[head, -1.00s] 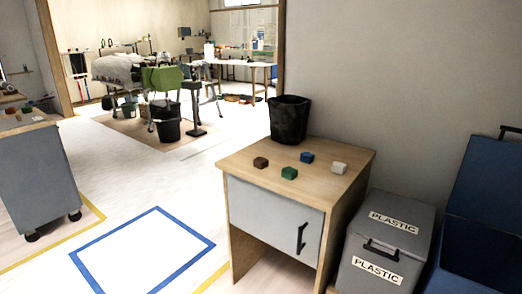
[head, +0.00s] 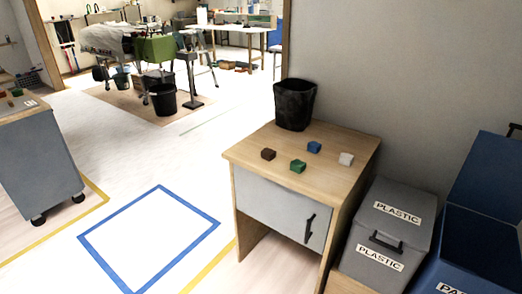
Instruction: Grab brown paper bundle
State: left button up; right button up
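A small brown block (head: 268,154) lies on top of the wooden cabinet (head: 335,177), near its left edge. It looks like a wrapped bundle, but it is too small to tell for sure. A green block (head: 298,166), a blue block (head: 314,147) and a white block (head: 346,159) lie apart from it on the same top. Neither of my grippers is in view.
A black bin (head: 294,105) stands at the back of the cabinet top. A grey PLASTIC box (head: 395,222) and a blue bin (head: 480,245) stand to the right. A grey wheeled cart (head: 40,165) is at the left. The blue-taped floor square (head: 150,238) is clear.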

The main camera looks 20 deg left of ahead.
aim_at(269, 154)
jog(key=i+j, duration=0.15)
jog(key=j, duration=0.2)
jog(key=i+j, duration=0.1)
jog(key=j, duration=0.25)
jog(key=i+j, duration=0.15)
jog(key=j, duration=0.2)
jog(key=i+j, duration=0.1)
jog(key=j, duration=0.25)
jog(key=i+j, duration=0.15)
jog(key=j, duration=0.2)
